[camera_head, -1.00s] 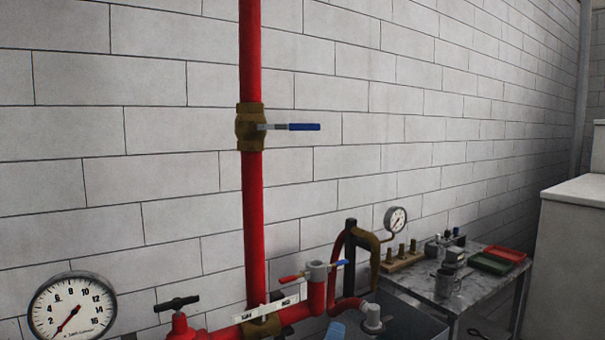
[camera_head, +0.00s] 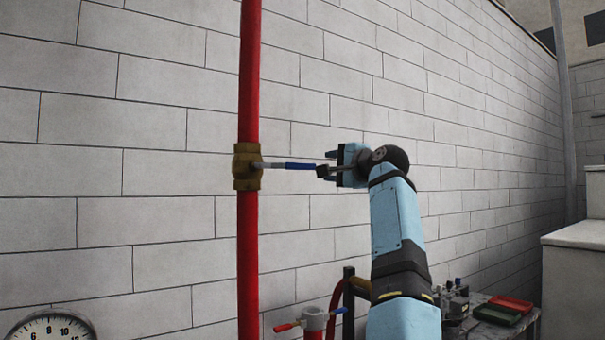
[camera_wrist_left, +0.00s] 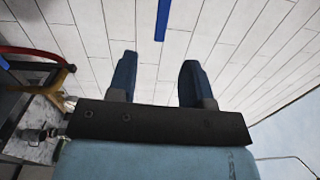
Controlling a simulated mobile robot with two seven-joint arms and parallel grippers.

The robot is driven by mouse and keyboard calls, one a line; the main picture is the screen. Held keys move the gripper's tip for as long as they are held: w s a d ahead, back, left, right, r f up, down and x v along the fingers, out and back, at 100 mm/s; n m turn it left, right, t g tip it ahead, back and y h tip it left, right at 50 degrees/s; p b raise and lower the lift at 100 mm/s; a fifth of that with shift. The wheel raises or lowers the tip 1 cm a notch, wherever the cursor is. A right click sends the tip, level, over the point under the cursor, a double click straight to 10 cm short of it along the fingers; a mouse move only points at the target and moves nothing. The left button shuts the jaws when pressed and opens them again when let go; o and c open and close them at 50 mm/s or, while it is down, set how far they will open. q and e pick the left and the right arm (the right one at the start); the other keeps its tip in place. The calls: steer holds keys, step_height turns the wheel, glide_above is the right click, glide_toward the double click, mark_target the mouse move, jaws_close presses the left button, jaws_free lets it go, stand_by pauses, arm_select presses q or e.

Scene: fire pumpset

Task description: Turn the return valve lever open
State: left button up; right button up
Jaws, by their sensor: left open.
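The return valve lever (camera_head: 298,166) has a blue handle and a grey stem. It points right, across the vertical red pipe (camera_head: 249,75), from a brass valve body (camera_head: 246,168). My left gripper (camera_head: 326,163) is open at the handle's free end. The head view does not clearly show whether a finger touches it. In the left wrist view the open fingers of my left gripper (camera_wrist_left: 159,60) point toward the blue handle (camera_wrist_left: 163,18), which lies ahead of the gap with nothing between the fingers. My right gripper is not in view.
A smaller valve with red and blue handles (camera_head: 313,319) stands below. A gauge (camera_head: 52,328) is at lower left. A bench with red and green trays (camera_head: 497,312) is at lower right. The block wall (camera_head: 150,140) backs the pipe. Space left of the pipe is clear.

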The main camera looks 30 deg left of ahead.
mark_target(303, 167)
arm_select(q)
steer(key=shift+n, duration=0.3)
steer(key=p+x, duration=0.1)
steer(key=x, duration=0.3)
steer(key=p+x, duration=0.1)
steer(key=x, duration=0.4)
steer(key=p+x, duration=0.1)
steer(key=x, duration=0.3)
steer(key=shift+w+a+r, duration=0.15)
steer(key=shift+a+r, duration=0.1)
steer(key=shift+r, duration=0.1)
jaws_close()
